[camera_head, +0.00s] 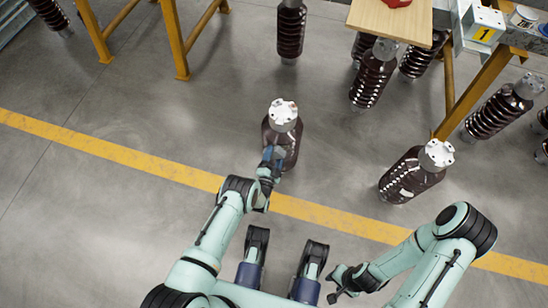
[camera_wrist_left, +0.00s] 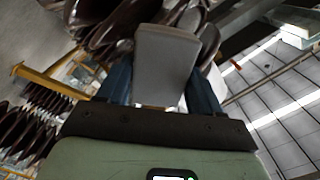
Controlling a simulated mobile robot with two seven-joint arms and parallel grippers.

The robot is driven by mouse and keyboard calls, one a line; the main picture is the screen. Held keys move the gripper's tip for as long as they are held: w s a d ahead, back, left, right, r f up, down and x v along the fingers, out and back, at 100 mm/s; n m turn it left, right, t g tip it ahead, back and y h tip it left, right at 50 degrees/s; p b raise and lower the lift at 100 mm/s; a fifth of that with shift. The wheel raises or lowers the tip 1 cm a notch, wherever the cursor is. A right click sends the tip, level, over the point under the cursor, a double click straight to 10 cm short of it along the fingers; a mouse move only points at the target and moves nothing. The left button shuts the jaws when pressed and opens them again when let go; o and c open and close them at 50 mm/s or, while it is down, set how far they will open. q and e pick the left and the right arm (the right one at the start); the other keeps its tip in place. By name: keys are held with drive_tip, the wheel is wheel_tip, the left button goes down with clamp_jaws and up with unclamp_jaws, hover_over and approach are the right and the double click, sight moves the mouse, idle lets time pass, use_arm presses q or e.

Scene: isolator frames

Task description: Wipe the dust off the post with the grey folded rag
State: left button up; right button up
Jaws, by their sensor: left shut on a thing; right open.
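A dark brown ribbed post (camera_head: 281,142) with a pale metal cap stands on the floor at the middle of the head view. My left gripper (camera_head: 271,161) is at its near side, overlapping its lower body; I cannot tell whether they touch. In the left wrist view my left gripper (camera_wrist_left: 162,92) is shut on the grey folded rag (camera_wrist_left: 166,58), a flat block between the fingers. Brown ribs (camera_wrist_left: 112,28) show close behind the rag. Dust on this post is too small to tell. My right gripper (camera_head: 341,283) is open and empty, low in the head view.
Another brown post (camera_head: 411,176), with pale specks, stands to the right. More ribbed posts (camera_head: 372,77) stand behind, near a wooden-topped table (camera_head: 388,22) with yellow legs. A yellow floor line (camera_head: 110,153) crosses the view.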

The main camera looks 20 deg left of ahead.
sight(274, 159)
use_arm(q)
drive_tip(key=shift+r+p, duration=1.25)
drive_tip(key=shift+r, duration=0.7)
drive_tip(key=shift+f+b, duration=1.85)
drive_tip(key=shift+f, duration=0.45)
wheel_tip(274, 159, down, 3)
drive_tip(key=shift+r+b, duration=0.15)
drive_tip(key=shift+b, duration=0.6)
drive_tip(key=shift+r+p, duration=1.45)
drive_tip(key=shift+r, duration=0.4)
drive_tip(key=shift+w+r+p, duration=0.1)
drive_tip(key=shift+r+p, duration=1)
drive_tip(key=shift+r, duration=0.7)
drive_tip(key=shift+f+b, duration=2.05)
drive_tip(key=shift+f, duration=0.65)
drive_tip(key=shift+f+b, duration=0.45)
drive_tip(key=shift+f, duration=0.3)
drive_tip(key=shift+r+p, duration=1.4)
drive_tip(key=shift+r, duration=0.3)
